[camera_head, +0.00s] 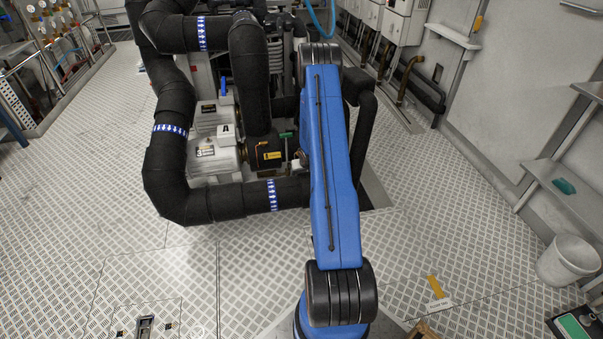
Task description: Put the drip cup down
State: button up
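My blue arm reaches up the middle of the head view, away from me, toward the black insulated pipes (176,135) and the pump. Its far end is at a black joint in front of the pipework. My gripper is not in view; the arm appears to hide it. I cannot make out a drip cup, nor tell whether my gripper holds one. A small brownish part beside the arm, near the pump, is too small to identify.
A grey pump (213,155) and a black box with a yellow label (267,155) stand left of my arm. A white bucket (568,260) is at right, below a shelf (577,190) with a green item (564,186). Patterned floor (85,215) is clear at left.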

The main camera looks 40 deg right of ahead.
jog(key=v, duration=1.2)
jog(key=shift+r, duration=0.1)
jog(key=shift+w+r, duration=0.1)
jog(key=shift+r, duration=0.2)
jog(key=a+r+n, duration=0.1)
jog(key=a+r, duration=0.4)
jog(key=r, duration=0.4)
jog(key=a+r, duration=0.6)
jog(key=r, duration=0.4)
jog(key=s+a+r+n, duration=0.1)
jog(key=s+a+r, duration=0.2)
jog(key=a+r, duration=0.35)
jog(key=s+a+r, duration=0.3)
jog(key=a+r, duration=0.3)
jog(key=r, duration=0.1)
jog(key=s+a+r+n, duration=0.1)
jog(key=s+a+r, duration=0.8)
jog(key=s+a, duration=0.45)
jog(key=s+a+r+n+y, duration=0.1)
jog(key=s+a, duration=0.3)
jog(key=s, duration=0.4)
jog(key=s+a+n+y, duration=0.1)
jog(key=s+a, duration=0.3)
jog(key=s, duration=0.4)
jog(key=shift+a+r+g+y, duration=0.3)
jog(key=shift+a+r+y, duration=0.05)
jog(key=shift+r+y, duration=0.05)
